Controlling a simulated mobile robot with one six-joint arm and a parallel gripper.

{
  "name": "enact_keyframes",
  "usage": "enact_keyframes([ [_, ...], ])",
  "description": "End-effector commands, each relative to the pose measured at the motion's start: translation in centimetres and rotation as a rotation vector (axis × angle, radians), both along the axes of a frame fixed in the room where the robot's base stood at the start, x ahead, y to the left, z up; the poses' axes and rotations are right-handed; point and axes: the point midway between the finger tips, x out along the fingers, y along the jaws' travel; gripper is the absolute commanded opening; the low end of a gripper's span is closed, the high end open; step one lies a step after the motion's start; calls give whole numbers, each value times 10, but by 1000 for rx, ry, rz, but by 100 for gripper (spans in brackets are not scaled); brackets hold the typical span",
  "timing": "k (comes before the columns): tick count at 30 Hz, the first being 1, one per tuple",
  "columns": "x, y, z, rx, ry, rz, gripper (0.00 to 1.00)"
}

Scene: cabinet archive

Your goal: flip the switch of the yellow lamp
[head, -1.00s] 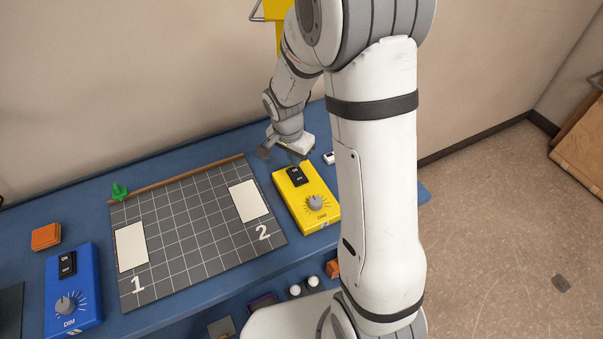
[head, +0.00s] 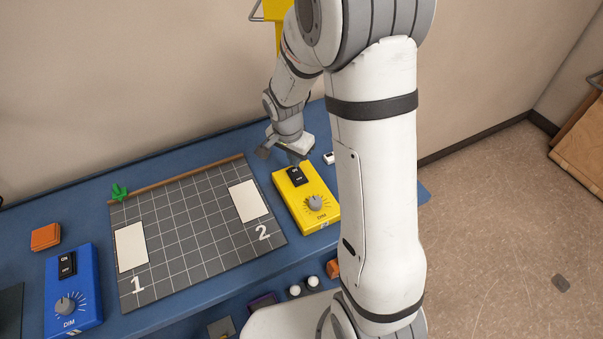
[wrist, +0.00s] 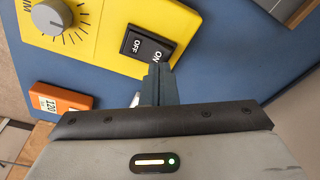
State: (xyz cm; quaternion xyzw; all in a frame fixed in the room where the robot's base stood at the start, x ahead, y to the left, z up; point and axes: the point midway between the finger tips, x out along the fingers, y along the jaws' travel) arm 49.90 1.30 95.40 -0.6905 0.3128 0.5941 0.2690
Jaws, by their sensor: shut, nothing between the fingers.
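The yellow control box (head: 320,213) lies on the blue table right of the grid board. It bears a black rocker switch (head: 294,176) marked ON and OFF, and a grey DIM knob (head: 315,203). In the wrist view the switch (wrist: 146,47) has its ON end towards my gripper; which side is pressed is hard to tell. My gripper (head: 296,161) is shut and empty at the switch's ON end. In the wrist view its fingertips (wrist: 156,70) overlap the ON edge; contact cannot be told. A yellow fixture (head: 277,10), maybe the lamp, is partly behind my arm.
A blue control box (head: 73,290) with its own switch stands at the left. The grid board (head: 185,235) with two white patches lies between the boxes. A brown rod (head: 180,180) lies along its back edge. A small white item (head: 329,157) sits near my gripper.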

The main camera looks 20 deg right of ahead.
Motion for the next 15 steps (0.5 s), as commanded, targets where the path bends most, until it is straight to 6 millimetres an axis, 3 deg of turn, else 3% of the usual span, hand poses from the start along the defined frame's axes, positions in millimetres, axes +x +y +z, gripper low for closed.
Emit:
enact_keyframes([
  [15,0,0,-5,0,0,1,0],
])
